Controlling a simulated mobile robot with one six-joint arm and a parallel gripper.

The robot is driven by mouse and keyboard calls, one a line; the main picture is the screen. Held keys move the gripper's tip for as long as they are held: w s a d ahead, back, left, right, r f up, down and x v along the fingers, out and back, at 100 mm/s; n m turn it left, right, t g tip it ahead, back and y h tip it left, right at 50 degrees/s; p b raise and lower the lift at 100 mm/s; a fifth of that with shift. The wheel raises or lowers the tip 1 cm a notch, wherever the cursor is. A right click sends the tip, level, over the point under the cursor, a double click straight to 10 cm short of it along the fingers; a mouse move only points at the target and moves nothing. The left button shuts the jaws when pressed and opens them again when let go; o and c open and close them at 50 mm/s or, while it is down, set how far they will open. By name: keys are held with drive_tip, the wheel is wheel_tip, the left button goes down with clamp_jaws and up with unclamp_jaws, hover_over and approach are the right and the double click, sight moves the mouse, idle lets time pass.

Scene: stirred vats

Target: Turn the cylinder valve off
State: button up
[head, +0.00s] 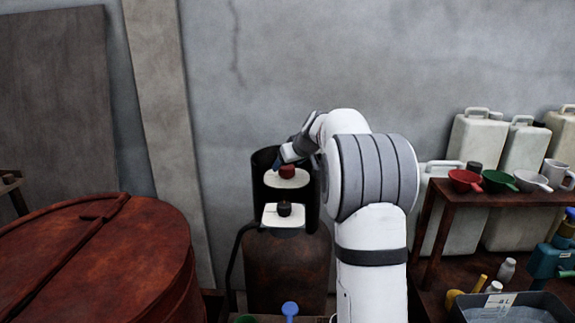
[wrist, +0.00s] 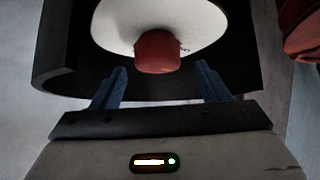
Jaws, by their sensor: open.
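The gas cylinder (head: 287,268) is a rusty brown tank standing against the wall, with a dark open collar (head: 265,160) at its top. A red valve knob (head: 287,171) sits on a white disc inside the collar. My gripper (head: 280,163) is at the collar, close by the red knob. In the wrist view my gripper (wrist: 160,86) is open, its two blue fingers wide apart. The red knob (wrist: 157,52) shows beyond and between the fingertips, apart from both. The white disc (wrist: 205,22) is behind it.
A large rusty vat (head: 90,265) with a lid fills the left. A wooden shelf (head: 500,198) with red, green and white scoops stands at the right, with white jerrycans (head: 476,140) behind it. A grey basin (head: 510,308) is at the lower right. The wall above is bare.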

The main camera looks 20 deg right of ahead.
drive_tip(key=shift+p+x, duration=0.3)
drive_tip(key=shift+x, duration=1.45)
drive_tip(key=shift+d, duration=0.1)
drive_tip(key=c, duration=1)
